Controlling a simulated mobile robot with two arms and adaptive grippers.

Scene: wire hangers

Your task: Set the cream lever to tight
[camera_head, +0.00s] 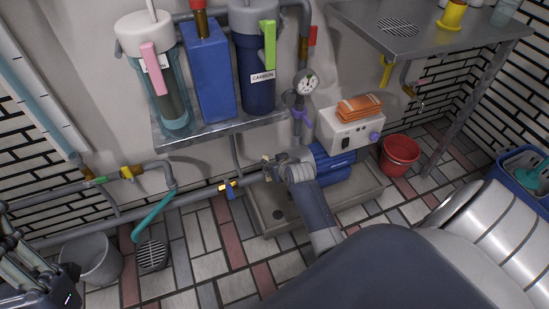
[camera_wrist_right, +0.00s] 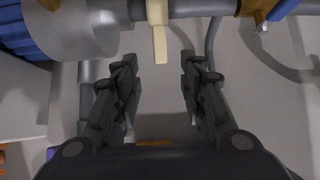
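The cream lever (camera_wrist_right: 158,32) shows in the right wrist view as a short flat bar on a grey pipe, pointing down the picture. Its free end lies between the tips of my right gripper (camera_wrist_right: 159,70), with a gap on both sides. The fingers are spread and hold nothing. In the head view my right gripper (camera_head: 276,171) is at the pipe beside the blue pump, largely hidden by my wrist, and a small cream piece shows there. My left gripper (camera_head: 28,268) is partly in view at the lower left edge; its opening is unclear.
A blue-handled valve (camera_head: 229,189) sits on the same pipe, left of my right gripper. The blue pump (camera_head: 335,160) and a control box (camera_head: 347,130) are close on the right. Filter housings stand on a metal shelf (camera_head: 220,128) above. A grey bucket (camera_head: 92,262) stands lower left.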

